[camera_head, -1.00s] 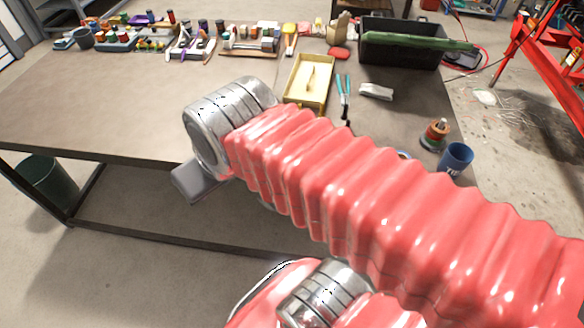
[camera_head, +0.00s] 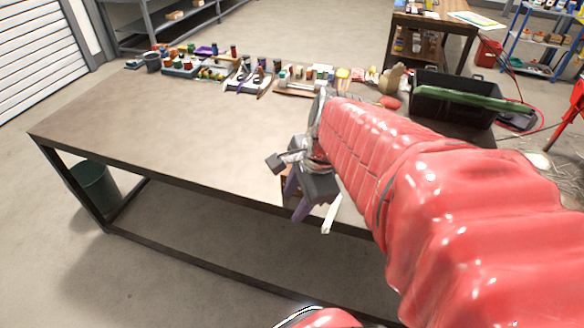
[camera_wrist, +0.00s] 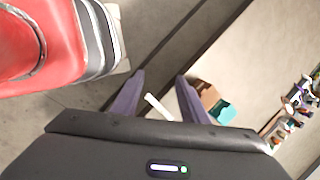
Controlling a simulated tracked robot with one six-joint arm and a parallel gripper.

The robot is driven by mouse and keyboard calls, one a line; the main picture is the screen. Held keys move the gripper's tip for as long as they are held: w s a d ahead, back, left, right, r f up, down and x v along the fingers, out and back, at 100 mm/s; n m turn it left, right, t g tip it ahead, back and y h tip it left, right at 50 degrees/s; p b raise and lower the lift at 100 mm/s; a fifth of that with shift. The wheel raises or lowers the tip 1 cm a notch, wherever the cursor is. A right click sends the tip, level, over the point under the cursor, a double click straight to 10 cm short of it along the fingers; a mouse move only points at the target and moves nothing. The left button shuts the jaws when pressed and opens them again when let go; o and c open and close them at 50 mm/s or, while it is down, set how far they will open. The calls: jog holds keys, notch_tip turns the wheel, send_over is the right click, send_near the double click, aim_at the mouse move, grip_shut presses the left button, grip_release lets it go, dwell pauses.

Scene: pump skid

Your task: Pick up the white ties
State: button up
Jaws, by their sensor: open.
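A thin white strip (camera_head: 331,214), which looks like the white ties, shows just right of my gripper (camera_head: 297,206) at the table's front edge. In the wrist view the strip (camera_wrist: 158,106) appears between the two purple fingers of my gripper (camera_wrist: 160,76), near their base. The fingers are apart, and neither visibly grips it. Its lower end is hidden by the gripper body. I cannot tell whether it rests on the table edge or is in the air. My gripper points down by the front edge of the table (camera_head: 150,120).
A brown and teal box (camera_wrist: 222,110) is beside the right finger in the wrist view. Spools and small goods (camera_head: 185,62) line the table's back, with a black crate (camera_head: 455,105) at the right. The table's left part is clear.

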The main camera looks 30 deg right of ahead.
jog(key=s+d+f+m+t+y, duration=0.1)
jog(key=s+d+f+m, duration=0.1)
jog(key=d+m, duration=0.7)
jog(key=s+d+f+m+y, duration=0.1)
jog(key=d+f+m, duration=0.4)
jog(key=m, duration=1.2)
jog(key=s+d, duration=0.1)
jog(key=d, duration=0.2)
jog(key=shift+d+m+t, duration=0.3)
jog(key=shift+d+t, duration=0.05)
jog(key=shift+t, duration=0.05)
send_near(331, 220)
jog(key=w+f, duration=0.1)
jog(key=f, duration=0.1)
jog(key=shift+w+a+f, duration=0.35)
jog(key=shift+a, duration=0.1)
jog(key=shift+x, duration=2.65)
jog(key=shift+s, duration=0.2)
